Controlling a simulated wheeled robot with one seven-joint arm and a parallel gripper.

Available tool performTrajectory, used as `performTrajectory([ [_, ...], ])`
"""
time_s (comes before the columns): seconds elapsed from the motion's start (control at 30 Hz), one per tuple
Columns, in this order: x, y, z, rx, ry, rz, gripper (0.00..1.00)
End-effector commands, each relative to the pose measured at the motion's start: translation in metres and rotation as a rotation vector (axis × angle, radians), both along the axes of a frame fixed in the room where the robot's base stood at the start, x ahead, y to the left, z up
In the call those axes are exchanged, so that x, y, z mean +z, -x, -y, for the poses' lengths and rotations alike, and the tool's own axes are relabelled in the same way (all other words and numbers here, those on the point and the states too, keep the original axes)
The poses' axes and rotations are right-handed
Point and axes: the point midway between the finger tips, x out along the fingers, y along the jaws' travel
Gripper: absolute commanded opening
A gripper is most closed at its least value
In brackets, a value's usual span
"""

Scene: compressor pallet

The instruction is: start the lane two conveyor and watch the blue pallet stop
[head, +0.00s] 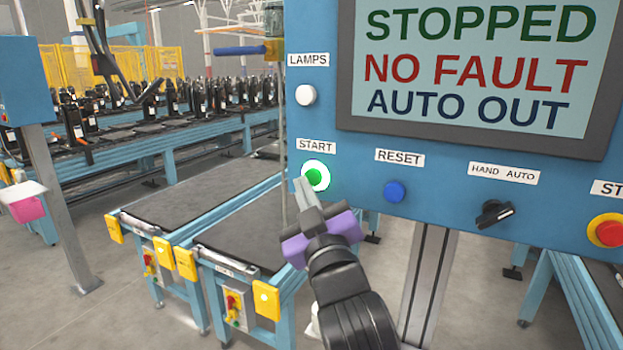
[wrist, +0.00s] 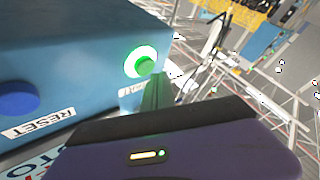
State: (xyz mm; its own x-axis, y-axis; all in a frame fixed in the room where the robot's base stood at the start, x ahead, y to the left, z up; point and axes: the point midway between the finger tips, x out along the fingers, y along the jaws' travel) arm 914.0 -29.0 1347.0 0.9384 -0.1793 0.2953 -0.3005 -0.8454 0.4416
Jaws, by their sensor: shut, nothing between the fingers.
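The blue control panel carries a green START button (head: 315,176) with a bright ring around it. The same button shows in the wrist view (wrist: 142,66), its ring glowing green. My gripper (head: 303,186) is shut and empty, its fingertips at or just before the START button; I cannot tell whether they touch it. The panel screen (head: 475,60) reads STOPPED, NO FAULT, AUTO OUT. Two lane conveyors with dark belts (head: 200,205) stand at the lower left, and their visible belts are empty. I see no blue pallet.
Right of START are a blue RESET button (head: 394,192), a black HAND AUTO selector (head: 494,213) and a red stop button (head: 608,232). A white lamps button (head: 306,95) is above START. Behind, a long blue conveyor (head: 180,150) carries several black compressors.

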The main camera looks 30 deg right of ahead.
Motion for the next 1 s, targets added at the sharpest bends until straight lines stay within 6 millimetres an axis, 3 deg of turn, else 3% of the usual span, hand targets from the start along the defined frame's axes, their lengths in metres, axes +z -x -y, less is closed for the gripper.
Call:
performTrajectory([
  [1.0, 0.0003, -0.005, 0.0069, 0.0, 0.0, 0.0, 0.0],
])
